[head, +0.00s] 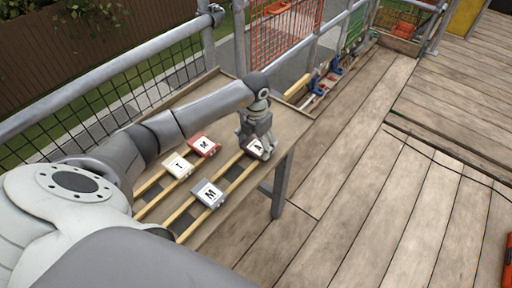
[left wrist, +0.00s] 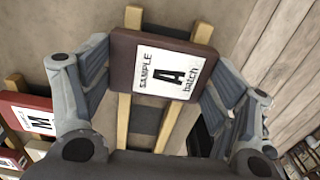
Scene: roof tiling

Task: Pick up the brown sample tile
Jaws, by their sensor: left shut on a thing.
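The fingers are shut on the tile's two sides. I cannot tell whether the tile touches the battens beneath it. My right gripper is not in view.
On the wooden table (head: 287,125) lie a red tile (head: 209,141), a cream tile labelled T (head: 177,166) and a grey tile labelled M (head: 208,194), along the battens (head: 238,179). A metal railing with mesh runs behind.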

